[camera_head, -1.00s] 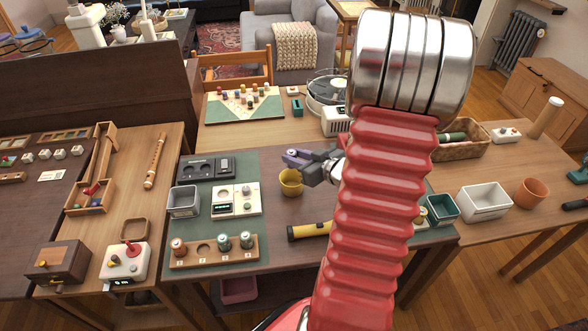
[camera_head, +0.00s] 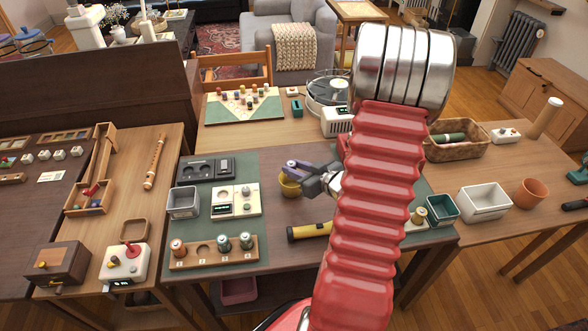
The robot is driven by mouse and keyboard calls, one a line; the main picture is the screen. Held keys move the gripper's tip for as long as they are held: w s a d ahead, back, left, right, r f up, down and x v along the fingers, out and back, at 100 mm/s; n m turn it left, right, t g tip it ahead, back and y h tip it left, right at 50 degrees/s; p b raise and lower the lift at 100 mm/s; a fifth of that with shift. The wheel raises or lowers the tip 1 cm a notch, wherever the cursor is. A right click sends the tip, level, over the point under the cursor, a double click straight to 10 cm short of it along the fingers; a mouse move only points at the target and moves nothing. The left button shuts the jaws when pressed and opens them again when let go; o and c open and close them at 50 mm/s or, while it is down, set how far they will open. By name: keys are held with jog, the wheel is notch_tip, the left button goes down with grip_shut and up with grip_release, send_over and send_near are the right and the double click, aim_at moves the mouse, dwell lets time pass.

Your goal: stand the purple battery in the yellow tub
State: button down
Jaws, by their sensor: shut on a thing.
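The yellow tub (camera_head: 289,188) stands on the dark table, just right of the cream device. My gripper (camera_head: 300,169) reaches in from the right at the tub's upper edge. It is shut on the purple battery (camera_head: 291,163), which lies roughly sideways in the jaws, its end pointing left. In the picture the battery overlaps the tub's back rim. I cannot tell how high above the tub it is. The gripper hides the tub's right upper part and some of the battery.
A yellow-and-black flashlight (camera_head: 311,230) lies in front of the tub. A cream device (camera_head: 235,202) and a grey bin (camera_head: 183,202) are to the left. A wooden rack (camera_head: 213,251) with several batteries stands at front left. My red arm covers the table's right part.

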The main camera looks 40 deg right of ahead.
jog(key=shift+f, duration=0.6)
jog(key=c, duration=1.4)
grip_release()
jog(key=shift+c, duration=0.2)
jog(key=shift+r, duration=0.15)
jog(key=shift+r, duration=0.5)
jog(key=v, duration=1.2)
jog(key=shift+d+f, duration=0.1)
